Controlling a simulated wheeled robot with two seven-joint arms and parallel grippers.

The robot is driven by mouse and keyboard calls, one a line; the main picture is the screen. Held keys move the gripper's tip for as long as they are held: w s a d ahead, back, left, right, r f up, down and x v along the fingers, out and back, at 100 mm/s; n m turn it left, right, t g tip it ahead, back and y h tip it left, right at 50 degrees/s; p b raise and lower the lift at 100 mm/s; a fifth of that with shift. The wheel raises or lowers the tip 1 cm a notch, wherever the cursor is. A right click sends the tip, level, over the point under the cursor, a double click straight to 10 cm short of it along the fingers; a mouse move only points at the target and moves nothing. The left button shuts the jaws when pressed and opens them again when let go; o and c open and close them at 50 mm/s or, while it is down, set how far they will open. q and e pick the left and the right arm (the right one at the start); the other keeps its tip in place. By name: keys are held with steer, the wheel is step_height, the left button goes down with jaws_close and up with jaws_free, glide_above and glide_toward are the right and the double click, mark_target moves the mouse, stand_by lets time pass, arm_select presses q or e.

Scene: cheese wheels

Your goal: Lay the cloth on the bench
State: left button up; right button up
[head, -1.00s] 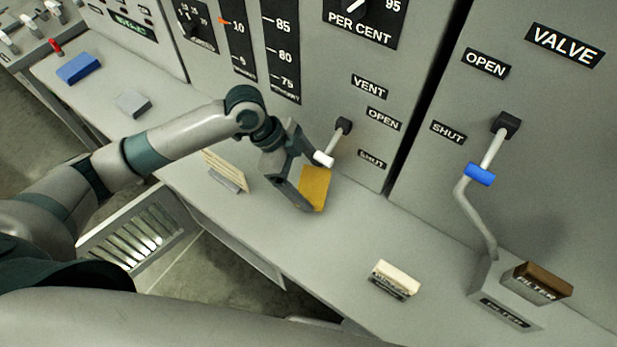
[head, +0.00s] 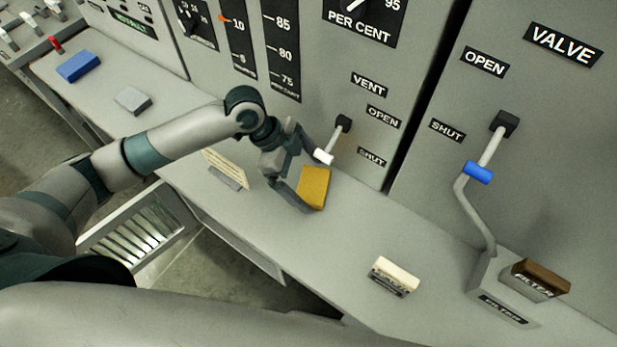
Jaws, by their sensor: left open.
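The yellow cloth (head: 314,187) is a small folded-looking block at the bench (head: 340,255), close to the panel and below the vent lever. My left gripper (head: 309,181) is open, with its lower dark finger along the cloth's left edge and its other finger up by the lever's white tip. I cannot tell whether a finger touches the cloth, or whether the cloth rests fully on the bench. My right gripper is not in view.
The vent lever (head: 334,140) sticks out right beside the gripper. A small card stand (head: 226,169) is to its left. A cream block (head: 393,274), a brown filter block (head: 540,280) and a cranked valve lever (head: 477,187) are to the right. Blue (head: 78,67) and grey (head: 132,100) blocks lie far left.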

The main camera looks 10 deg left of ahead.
arm_select(q)
steer(key=b+v, duration=0.2)
steer(key=v, duration=0.9)
steer(key=shift+r+b, duration=0.3)
steer(key=shift+b, duration=0.05)
steer(key=shift+a, duration=0.1)
